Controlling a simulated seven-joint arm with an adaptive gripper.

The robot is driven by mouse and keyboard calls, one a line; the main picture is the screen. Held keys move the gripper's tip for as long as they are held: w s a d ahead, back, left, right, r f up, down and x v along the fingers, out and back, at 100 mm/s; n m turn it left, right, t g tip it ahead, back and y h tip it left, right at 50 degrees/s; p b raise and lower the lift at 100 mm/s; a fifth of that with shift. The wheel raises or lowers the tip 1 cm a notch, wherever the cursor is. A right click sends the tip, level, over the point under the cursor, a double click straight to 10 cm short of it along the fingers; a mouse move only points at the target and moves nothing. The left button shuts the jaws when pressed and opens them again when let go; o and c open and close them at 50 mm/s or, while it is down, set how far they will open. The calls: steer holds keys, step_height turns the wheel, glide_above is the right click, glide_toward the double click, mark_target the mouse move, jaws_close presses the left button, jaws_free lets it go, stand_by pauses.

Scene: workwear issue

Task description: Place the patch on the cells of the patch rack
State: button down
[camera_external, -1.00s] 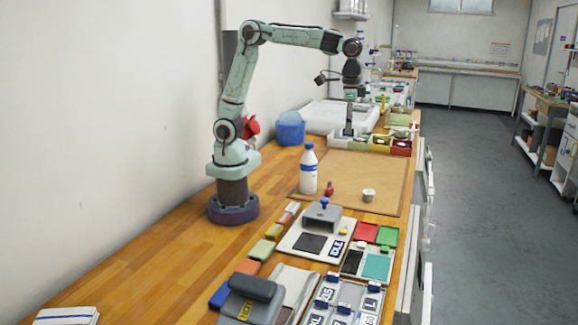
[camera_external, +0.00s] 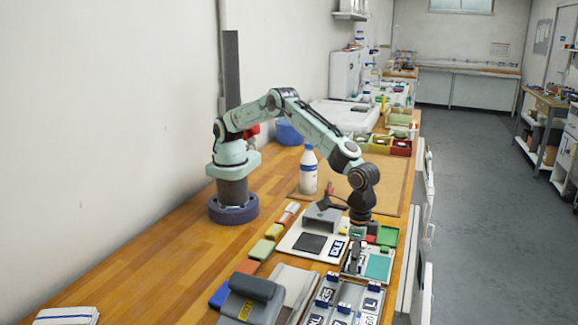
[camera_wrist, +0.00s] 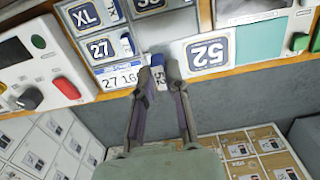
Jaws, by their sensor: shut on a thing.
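In the wrist view, my gripper (camera_wrist: 159,68) is shut on a small blue-and-white patch (camera_wrist: 158,79) between its fingertips; its marking looks like 52, seen at a steep angle. In the external view my gripper (camera_external: 354,268) points down beside the near end of the bench. The patch rack (camera_external: 322,305) lies at the front, with several white-and-blue labelled cells. In the wrist view the rack (camera_wrist: 105,45) is at the upper left, showing cells marked XL and 27.
A grey press (camera_external: 321,218) stands behind the rack, and a teal pad (camera_external: 378,267) lies right of my gripper. A white bottle (camera_external: 308,172) stands on the brown mat. In the wrist view, the bench edge (camera_wrist: 235,70) runs below the rack.

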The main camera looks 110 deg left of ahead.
mark_target(348, 302)
steer(key=shift+s+d+f, duration=0.1)
steer(key=shift+d+f, duration=0.05)
steer(key=shift+f, duration=1)
steer(key=shift+s+d+f, duration=0.1)
steer(key=shift+f, duration=1)
steer(key=shift+s+d+f, duration=0.1)
steer(key=shift+d+f, duration=0.05)
steer(key=shift+f, duration=1)
steer(key=shift+f, duration=0.4)
steer(key=c, duration=1.1)
jaws_free()
steer(key=shift+o, duration=0.2)
steer(key=shift+r, duration=0.1)
